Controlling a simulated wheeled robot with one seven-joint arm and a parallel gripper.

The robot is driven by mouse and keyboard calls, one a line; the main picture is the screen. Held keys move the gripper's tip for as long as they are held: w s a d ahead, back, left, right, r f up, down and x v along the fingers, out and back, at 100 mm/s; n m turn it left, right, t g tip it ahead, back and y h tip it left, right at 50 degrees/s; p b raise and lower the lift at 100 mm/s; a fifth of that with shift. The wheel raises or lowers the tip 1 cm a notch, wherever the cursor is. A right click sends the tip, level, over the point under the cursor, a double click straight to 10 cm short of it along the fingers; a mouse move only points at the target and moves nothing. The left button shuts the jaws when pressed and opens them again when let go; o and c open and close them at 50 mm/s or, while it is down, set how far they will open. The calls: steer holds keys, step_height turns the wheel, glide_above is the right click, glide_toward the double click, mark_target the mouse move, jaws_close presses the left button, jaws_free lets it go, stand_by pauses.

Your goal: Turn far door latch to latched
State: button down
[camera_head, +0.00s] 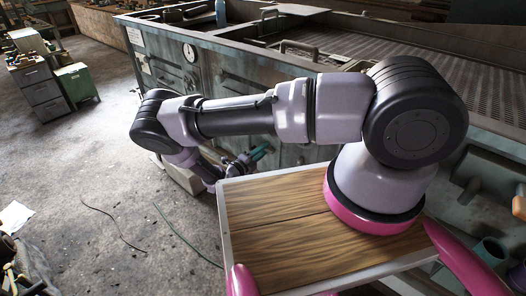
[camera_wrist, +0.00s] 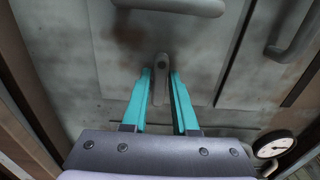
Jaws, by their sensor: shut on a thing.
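In the wrist view, the latch (camera_wrist: 161,66) is a small grey lever with a rounded end, on a worn grey door panel (camera_wrist: 95,60). It lies roughly up and down in the picture, between my two teal fingers. My gripper (camera_wrist: 161,76) is shut on the latch, one finger along each side. The fingers partly hide the latch's sides. In the head view, my gripper (camera_head: 258,153) shows its teal fingers close to the front of the large grey machine (camera_head: 225,75). The latch cannot be made out there.
A bar handle (camera_wrist: 170,6) crosses the top of the wrist view, and another handle (camera_wrist: 295,35) is at right. A round gauge (camera_wrist: 274,145) is at lower right. In the head view, open concrete floor (camera_head: 110,150) lies left, with thin cables. Grey drawers (camera_head: 40,85) stand far left.

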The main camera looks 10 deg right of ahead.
steer(key=c, duration=0.8)
jaws_free()
steer(key=v, duration=1.1)
